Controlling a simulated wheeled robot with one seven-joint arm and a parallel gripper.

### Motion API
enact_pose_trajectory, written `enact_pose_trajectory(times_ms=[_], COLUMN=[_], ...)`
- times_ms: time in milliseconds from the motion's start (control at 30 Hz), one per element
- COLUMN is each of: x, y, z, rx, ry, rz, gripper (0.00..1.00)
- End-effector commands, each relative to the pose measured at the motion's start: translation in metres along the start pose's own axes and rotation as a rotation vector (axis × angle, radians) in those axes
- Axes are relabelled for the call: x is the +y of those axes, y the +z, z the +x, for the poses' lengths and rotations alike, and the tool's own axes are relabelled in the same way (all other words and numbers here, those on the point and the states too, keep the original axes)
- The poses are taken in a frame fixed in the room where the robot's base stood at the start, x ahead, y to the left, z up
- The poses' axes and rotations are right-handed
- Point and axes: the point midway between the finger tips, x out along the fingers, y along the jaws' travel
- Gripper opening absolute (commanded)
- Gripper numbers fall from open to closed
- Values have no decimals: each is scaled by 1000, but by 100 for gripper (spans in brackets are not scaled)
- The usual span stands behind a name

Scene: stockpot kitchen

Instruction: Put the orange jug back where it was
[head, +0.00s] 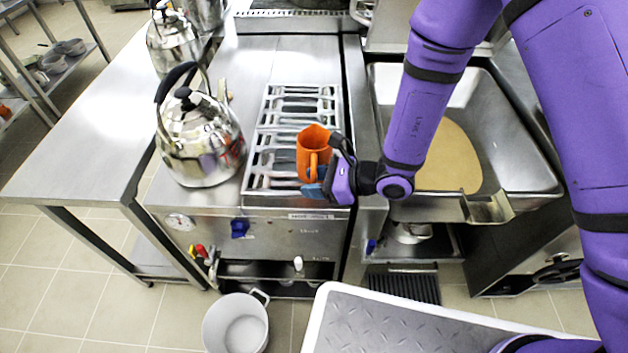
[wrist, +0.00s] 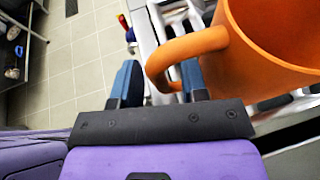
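The orange jug (head: 312,142) stands upright at the front right of the slatted metal rack on the steel counter, its handle (head: 313,164) facing the front. My gripper (head: 316,182) is low at the handle, coming in from the right. In the wrist view, the jug (wrist: 262,48) fills the upper right, and its handle (wrist: 190,45) reaches toward my gripper (wrist: 160,85). The two blue fingers are apart, with the lower end of the handle between them. A small gap shows beside the right finger. The jug's underside is hidden.
A large steel kettle (head: 200,140) stands left of the rack (head: 272,150), another (head: 172,42) behind it. A steel basin (head: 520,150) with a tan round inside is at right. A pale pot (head: 236,325) sits on the floor in front. The left table (head: 90,140) is mostly clear.

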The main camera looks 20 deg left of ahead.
Motion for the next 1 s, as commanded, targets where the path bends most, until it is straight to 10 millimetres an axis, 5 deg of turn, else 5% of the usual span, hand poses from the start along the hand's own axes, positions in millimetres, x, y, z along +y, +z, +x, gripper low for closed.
enact_pose_trajectory(times_ms=[267,700,1000], x=[-1,-1,0], y=[2,2,2], z=[-11,-94,-120], rx=[0,0,0], ry=[-2,-4,-1], rz=[1,1,1], gripper=[40,40,40])
